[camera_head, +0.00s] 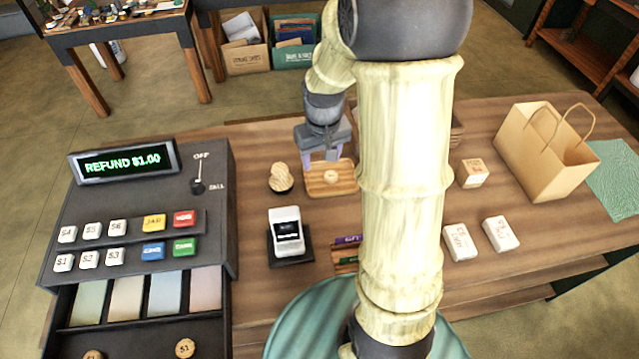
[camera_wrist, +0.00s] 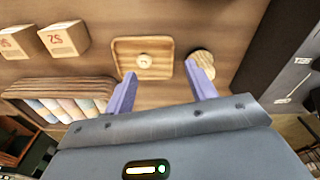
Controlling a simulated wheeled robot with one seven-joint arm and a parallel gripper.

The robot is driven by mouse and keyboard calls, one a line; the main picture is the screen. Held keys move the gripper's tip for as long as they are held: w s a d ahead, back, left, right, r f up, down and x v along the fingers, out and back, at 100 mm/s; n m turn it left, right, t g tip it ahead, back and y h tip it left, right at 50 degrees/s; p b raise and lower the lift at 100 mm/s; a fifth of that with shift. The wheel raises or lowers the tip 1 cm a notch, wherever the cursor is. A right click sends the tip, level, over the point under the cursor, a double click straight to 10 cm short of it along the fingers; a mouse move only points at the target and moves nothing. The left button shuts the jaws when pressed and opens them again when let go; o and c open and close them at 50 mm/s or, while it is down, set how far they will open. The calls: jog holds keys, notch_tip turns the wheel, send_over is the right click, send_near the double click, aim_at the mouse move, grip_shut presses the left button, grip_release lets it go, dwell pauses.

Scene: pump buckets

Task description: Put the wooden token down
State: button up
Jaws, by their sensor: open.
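A round wooden token (camera_head: 330,176) lies on the small square wooden tray (camera_head: 345,190) on the counter. In the wrist view the token (camera_wrist: 145,60) lies on the bare floor of the tray (camera_wrist: 122,45), inside its rim. My gripper (camera_head: 320,163) is above the tray in the head view, its purple fingers apart and nothing between them. In the wrist view the fingers of my gripper (camera_wrist: 160,68) are spread, with the token beyond their tips and apart from them.
A rounded wooden object (camera_head: 281,177) stands close left of the tray. A card reader (camera_head: 287,232) is in front. The cash register (camera_head: 150,200) reads "REFUND $1.00", its drawer open with tokens in it. White boxes (camera_head: 460,242) and a paper bag (camera_head: 545,150) stand right.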

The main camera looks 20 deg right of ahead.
jog(key=s+a+r+t, duration=0.1)
jog(key=s+a, duration=0.4)
jog(key=s, duration=0.5)
jog(key=shift+s+r, duration=0.25)
jog(key=shift+r, duration=0.1)
